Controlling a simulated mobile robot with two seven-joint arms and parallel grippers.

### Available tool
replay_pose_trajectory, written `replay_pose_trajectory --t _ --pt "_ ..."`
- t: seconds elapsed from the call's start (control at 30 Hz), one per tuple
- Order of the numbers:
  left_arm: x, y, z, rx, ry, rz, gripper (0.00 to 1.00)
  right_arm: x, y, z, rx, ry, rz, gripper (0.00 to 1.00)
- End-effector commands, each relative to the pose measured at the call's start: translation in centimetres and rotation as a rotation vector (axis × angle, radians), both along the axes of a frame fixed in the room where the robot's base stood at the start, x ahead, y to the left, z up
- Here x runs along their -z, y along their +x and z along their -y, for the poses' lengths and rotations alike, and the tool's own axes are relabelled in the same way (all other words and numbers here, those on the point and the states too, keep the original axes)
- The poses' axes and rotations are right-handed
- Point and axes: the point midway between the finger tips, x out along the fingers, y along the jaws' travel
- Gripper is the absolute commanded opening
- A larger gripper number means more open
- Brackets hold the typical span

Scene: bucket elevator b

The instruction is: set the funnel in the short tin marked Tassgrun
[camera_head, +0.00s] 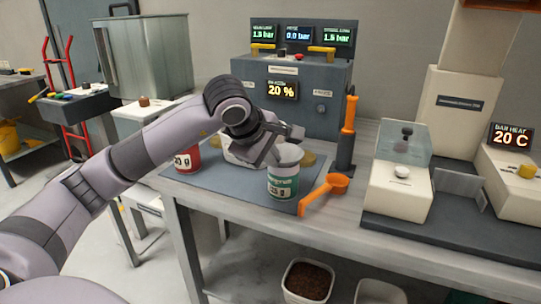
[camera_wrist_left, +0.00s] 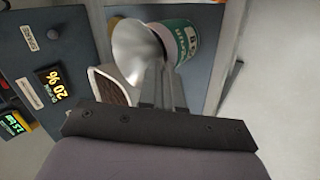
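The tin (camera_head: 283,186) has a green and white label and stands upright near the front of the blue-grey mat. It also shows in the left wrist view (camera_wrist_left: 184,42), where the end of its name reads like "grun". The funnel (camera_wrist_left: 138,50) is a pale metal cone, its wide mouth facing away from the tin and its narrow end toward it. My left gripper (camera_head: 279,149) is at the tin's top, its fingers (camera_wrist_left: 163,90) close together on the funnel. Whether the spout is inside the tin is hidden. My right gripper is out of view.
A red tin (camera_head: 187,158) stands left on the mat (camera_head: 225,185). A white container with brown contents (camera_wrist_left: 112,85) is behind my gripper. The control panel (camera_head: 300,95) stands behind.

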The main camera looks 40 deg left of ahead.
Motion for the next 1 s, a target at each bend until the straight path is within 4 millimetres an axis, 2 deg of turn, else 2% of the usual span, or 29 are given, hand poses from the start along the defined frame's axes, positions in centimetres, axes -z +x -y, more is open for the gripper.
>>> replay_pose_trajectory --t 0.27,0.3,0.37,0.7,1.0 --pt "0.0 0.0 0.0 0.0 0.0 0.0 0.0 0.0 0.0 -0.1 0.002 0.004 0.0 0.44" --pt "0.0 0.0 0.0 0.0 0.0 0.0 0.17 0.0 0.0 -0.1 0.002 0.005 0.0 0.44" --pt "0.0 0.0 0.0 0.0 0.0 0.0 0.34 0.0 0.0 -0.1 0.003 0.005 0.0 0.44" --pt "-0.1 0.0 0.0 0.0 0.0 0.0 0.34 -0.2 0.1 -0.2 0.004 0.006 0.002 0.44" --pt "-1.8 0.0 0.0 0.0 0.0 0.0 0.34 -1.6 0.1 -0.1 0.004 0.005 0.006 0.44"
